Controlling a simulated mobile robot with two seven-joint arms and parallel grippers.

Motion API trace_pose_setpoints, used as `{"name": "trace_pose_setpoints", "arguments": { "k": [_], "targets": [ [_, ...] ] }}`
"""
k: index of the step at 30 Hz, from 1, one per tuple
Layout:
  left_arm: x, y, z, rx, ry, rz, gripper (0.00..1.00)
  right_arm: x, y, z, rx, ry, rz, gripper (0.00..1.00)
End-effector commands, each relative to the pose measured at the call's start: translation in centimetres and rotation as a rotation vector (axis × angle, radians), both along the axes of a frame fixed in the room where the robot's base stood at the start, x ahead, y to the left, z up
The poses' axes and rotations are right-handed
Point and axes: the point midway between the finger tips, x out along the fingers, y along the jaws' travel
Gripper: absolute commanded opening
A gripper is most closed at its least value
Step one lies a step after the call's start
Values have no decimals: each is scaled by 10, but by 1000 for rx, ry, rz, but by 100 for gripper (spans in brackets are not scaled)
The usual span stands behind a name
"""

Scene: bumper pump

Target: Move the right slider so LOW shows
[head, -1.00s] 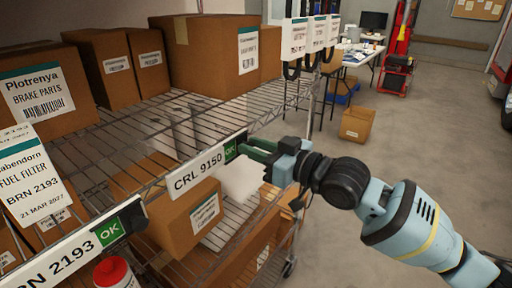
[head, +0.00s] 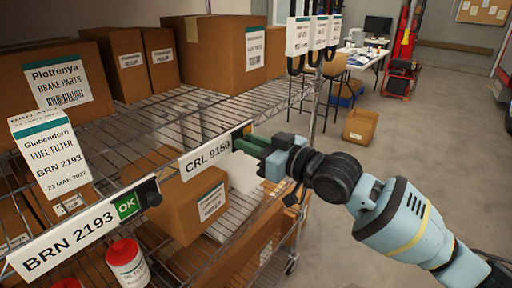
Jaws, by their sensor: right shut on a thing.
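The right slider sits at the right end of the white shelf label CRL 9150 (head: 206,157). My right gripper (head: 252,146) has its green fingers at that end and is shut on the slider, which the fingers mostly hide. A small yellow-orange patch shows just above the fingers; no word on it can be read. The left label BRN 2193 (head: 70,243) shows a green OK window (head: 126,205) with its black slider knob (head: 149,192) at the right. My left gripper is not in view.
Wire shelving (head: 160,113) carries several cardboard boxes. A fuel filter card (head: 49,160) stands at left, and a red-capped white container (head: 127,262) is below the left label. White tags (head: 298,36) hang at the shelf's far end. Open floor lies to the right.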

Motion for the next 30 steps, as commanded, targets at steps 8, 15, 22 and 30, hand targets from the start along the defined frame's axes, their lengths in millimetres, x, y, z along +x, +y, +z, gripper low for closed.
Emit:
{"name": "trace_pose_setpoints", "arguments": {
  "k": [8,15,22,30],
  "targets": [
    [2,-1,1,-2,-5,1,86,0,5,-1,-2,2,7,0],
    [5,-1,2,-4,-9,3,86,-1,5,-1,-2,4,9,29],
    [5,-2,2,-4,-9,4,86,0,4,-1,-2,1,6,42],
    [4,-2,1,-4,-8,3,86,-3,-3,-1,-2,1,4,42]
  ]
}}
